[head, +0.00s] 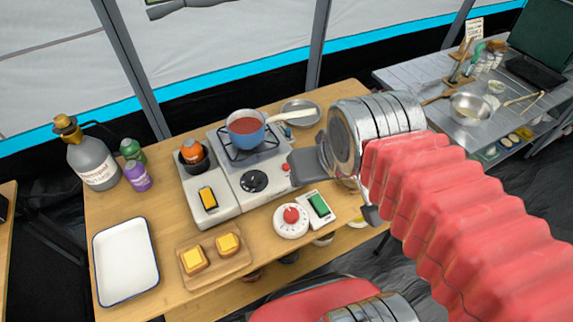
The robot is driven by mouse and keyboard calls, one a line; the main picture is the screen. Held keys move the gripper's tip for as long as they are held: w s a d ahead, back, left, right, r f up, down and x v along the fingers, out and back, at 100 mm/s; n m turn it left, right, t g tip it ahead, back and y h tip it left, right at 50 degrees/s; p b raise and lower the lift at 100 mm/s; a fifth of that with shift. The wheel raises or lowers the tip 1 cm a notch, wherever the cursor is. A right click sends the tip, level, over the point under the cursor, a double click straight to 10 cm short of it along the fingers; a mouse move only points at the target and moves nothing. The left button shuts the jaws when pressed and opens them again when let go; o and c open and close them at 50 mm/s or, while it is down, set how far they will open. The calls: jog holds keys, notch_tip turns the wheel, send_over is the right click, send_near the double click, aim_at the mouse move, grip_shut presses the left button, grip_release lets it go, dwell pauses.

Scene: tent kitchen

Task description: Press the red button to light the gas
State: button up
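The white gas stove (247,180) stands on the wooden table, with a black dial (254,181) on its front panel. A small red button (285,167) sits at the right of that panel, by the tip of my gripper's left finger. I cannot tell whether they touch. A blue pot (246,132) of red contents stands on the burner grate, which hides any flame. My gripper (333,192) is to the right of the stove, its two dark grey fingers spread apart with nothing seen between them.
A white round device with a red knob (291,215) and a white plate with a green switch (319,206) lie in front of the stove. A white box with a yellow switch (208,198) stands left.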

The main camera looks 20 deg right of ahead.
grip_shut()
dwell(0.4)
dwell(1.1)
